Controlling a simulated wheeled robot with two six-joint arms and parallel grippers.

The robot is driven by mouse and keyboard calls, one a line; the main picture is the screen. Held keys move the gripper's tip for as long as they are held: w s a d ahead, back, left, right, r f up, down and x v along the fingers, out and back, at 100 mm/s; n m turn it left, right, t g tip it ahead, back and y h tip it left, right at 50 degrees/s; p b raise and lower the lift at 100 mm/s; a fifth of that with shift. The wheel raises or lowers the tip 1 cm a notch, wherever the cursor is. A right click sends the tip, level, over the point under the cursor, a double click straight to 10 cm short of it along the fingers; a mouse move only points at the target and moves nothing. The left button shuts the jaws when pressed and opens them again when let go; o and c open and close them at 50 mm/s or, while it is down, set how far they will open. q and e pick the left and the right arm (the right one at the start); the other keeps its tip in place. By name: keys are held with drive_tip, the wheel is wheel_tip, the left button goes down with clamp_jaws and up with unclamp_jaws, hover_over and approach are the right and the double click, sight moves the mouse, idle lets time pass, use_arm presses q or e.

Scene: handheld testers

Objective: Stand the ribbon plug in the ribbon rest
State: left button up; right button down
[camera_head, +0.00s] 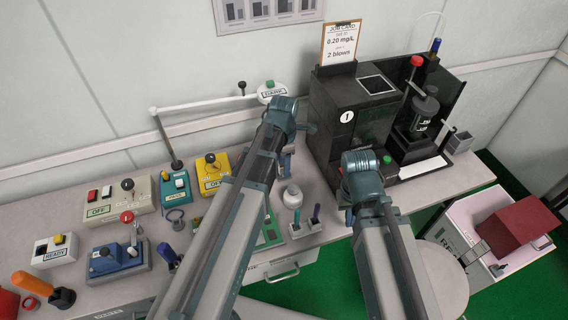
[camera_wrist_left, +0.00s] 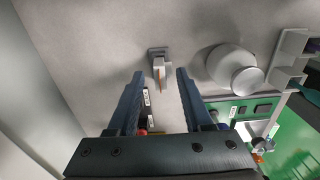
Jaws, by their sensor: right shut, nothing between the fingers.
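My left gripper (camera_wrist_left: 160,74) is open in the left wrist view, its two dark fingers apart and pointing at the bench. Between and just beyond the fingertips is a small pale piece with an orange strip (camera_wrist_left: 159,74), which looks like the ribbon plug. It meets a small grey block (camera_wrist_left: 157,50), possibly the ribbon rest; I cannot tell whether it sits in it. Nothing is seen gripped. In the head view my left arm hides this spot. My right gripper (camera_head: 362,182) is shut and empty in front of the black machine; its fingertips are mostly hidden.
A white round-topped object (camera_head: 292,196) and a pale holder with upright tools (camera_head: 306,226) stand near the bench's front edge. A green panel (camera_wrist_left: 240,108) lies near them. The black machine (camera_head: 335,120) stands behind; several switch boxes, including a yellow one (camera_head: 213,174), fill the left.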

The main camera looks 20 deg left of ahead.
use_arm(q)
drive_tip(key=shift+r, duration=0.15)
use_arm(e)
drive_tip(key=shift+r, duration=0.1)
use_arm(q)
wheel_tip(320, 180, up, 14)
drive_tip(key=p, duration=1.3)
drive_tip(key=shift+f+p, duration=0.2)
drive_tip(key=shift+p, duration=0.2)
use_arm(e)
wheel_tip(320, 180, up, 14)
drive_tip(key=shift+f, duration=0.2)
use_arm(q)
drive_tip(key=shift+d, duration=0.1)
drive_tip(key=s+d+m, duration=0.5)
drive_tip(key=s+m, duration=0.2)
drive_tip(key=m, duration=0.7)
drive_tip(key=s+d+m+y, duration=0.1)
drive_tip(key=s+d+m, duration=0.4)
drive_tip(key=m, duration=0.9)
drive_tip(key=shift+s+d+m, duration=0.15)
drive_tip(key=shift+s+m, duration=0.15)
drive_tip(key=shift+s, duration=0.85)
